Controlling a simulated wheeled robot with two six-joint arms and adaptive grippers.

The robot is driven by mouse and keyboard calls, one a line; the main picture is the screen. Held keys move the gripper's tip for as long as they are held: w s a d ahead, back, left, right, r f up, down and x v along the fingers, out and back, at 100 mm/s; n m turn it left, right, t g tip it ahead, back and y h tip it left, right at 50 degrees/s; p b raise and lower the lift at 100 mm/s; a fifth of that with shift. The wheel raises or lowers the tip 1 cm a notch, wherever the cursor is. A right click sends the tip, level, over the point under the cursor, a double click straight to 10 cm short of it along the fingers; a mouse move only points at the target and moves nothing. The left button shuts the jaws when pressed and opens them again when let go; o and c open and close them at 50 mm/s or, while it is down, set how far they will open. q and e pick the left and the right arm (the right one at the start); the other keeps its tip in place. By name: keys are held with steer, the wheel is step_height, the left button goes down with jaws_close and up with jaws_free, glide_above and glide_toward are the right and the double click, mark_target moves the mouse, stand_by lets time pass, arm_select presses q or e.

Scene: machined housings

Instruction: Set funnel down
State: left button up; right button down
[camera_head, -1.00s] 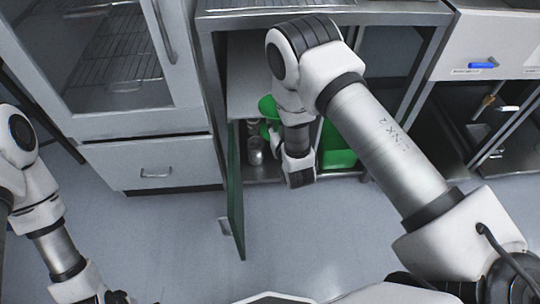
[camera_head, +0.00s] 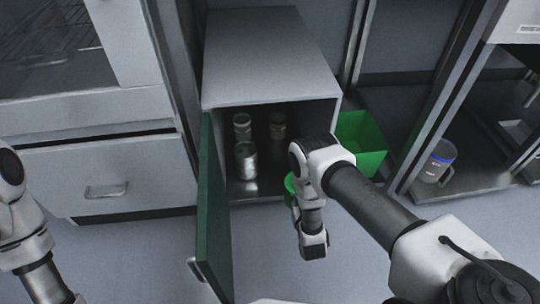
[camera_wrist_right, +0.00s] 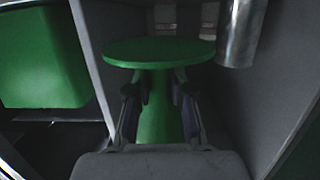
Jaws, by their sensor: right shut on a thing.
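The green funnel (camera_wrist_right: 158,118) is held between the two fingers of my right gripper (camera_wrist_right: 157,97) in the right wrist view. Its wide round end lies beyond the fingertips, and its narrow part runs back between the fingers. In the head view only a green sliver of the funnel (camera_head: 290,184) shows beside my right wrist, at the mouth of the open grey cabinet (camera_head: 270,60). My right arm hides the rest and the fingers there. I cannot tell whether the funnel touches the cabinet floor. My left arm shows at the left edge; its gripper is out of view.
Several metal containers (camera_head: 246,160) stand inside the cabinet; one (camera_wrist_right: 240,35) is close to the funnel's rim. The green cabinet door (camera_head: 212,210) hangs open on the left. A green bin (camera_head: 362,140) stands right of the cabinet. A mug (camera_head: 436,162) is farther right.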

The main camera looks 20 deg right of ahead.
steer(key=b, duration=0.9)
glide_above(287, 169)
steer(key=s+a, duration=0.1)
steer(key=s, duration=0.1)
steer(key=shift+f, duration=0.85)
arm_select(q)
steer(key=shift+t, duration=0.4)
steer(key=f+b, duration=0.1)
steer(key=f, duration=0.3)
steer(key=w+f+b, duration=0.1)
steer(key=f, duration=0.3)
steer(key=w+f+b, duration=0.1)
steer(key=f, duration=0.3)
steer(key=shift+w+a+f, duration=0.15)
steer(key=shift+f, duration=0.2)
arm_select(e)
step_height(287, 169, down, 4)
steer(key=shift+r, duration=0.2)
arm_select(q)
steer(key=shift+r+p, duration=0.3)
arm_select(e)
steer(key=shift+r, duration=0.3)
steer(key=c, duration=1)
jaws_free()
steer(key=shift+f, duration=0.15)
steer(key=shift+c, duration=0.2)
